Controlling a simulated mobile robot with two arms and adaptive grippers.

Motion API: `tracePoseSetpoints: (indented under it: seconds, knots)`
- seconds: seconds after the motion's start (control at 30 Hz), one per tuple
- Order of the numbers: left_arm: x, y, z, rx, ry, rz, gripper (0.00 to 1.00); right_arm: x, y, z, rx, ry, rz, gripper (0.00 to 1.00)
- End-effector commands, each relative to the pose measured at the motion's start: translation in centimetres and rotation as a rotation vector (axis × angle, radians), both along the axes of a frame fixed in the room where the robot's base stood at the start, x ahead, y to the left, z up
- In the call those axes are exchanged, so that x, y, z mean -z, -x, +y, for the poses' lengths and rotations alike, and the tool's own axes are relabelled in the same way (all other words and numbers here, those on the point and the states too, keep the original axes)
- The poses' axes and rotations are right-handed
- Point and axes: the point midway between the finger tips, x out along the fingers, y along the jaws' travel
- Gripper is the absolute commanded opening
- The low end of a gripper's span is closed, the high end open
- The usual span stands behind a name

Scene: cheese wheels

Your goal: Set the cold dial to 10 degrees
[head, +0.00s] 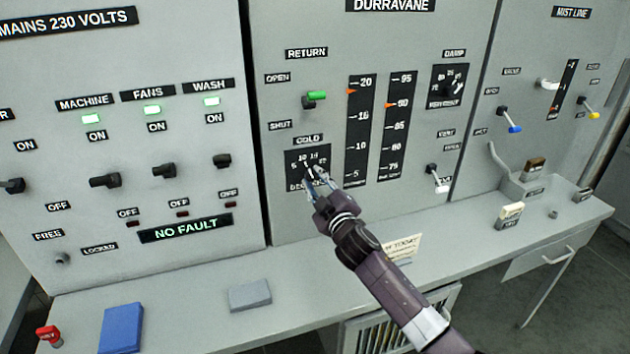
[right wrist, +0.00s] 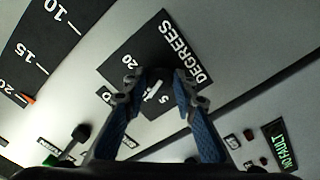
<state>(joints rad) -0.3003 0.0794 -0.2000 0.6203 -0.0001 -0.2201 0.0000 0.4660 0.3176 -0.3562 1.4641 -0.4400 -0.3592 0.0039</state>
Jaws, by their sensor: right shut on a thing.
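The cold dial (head: 294,182) is a black square plate under the COLD label, with a scale and a knob at its middle. My right gripper (head: 315,181) reaches up to it, shut on the knob (right wrist: 155,84). In the right wrist view its blue-padded fingers (right wrist: 155,95) stand on both sides of the dark knob, which carries a white pointer line. The plate reads DEGREES there, with 20 and 5 legible; the fingers and knob hide other figures. I cannot tell exactly which number the pointer marks. My left gripper is not in view.
Beside the dial, a thermometer scale (head: 360,130) has its orange marker near 20. A green-handled return lever (head: 315,96) is above the dial.

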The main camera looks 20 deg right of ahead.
Motion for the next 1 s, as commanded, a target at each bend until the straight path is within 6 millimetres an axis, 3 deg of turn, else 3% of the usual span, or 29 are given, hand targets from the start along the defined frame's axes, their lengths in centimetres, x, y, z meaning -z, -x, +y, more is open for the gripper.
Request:
tracePoseSetpoints:
  seconds: [0.53,0.57,0.7,1.0]
  knots:
    - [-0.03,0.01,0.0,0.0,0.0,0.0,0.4,-0.05,-0.01,0.06,-0.001,0.026,-0.002,0.01]
    - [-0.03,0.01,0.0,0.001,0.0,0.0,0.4,-0.06,-0.01,0.05,-0.001,0.026,-0.002,0.27]
    - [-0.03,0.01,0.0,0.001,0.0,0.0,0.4,-0.05,-0.01,0.05,-0.001,0.025,-0.002,0.42]
    - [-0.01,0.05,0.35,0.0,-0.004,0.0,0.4,0.0,0.09,0.03,-0.001,0.025,-0.002,0.42]
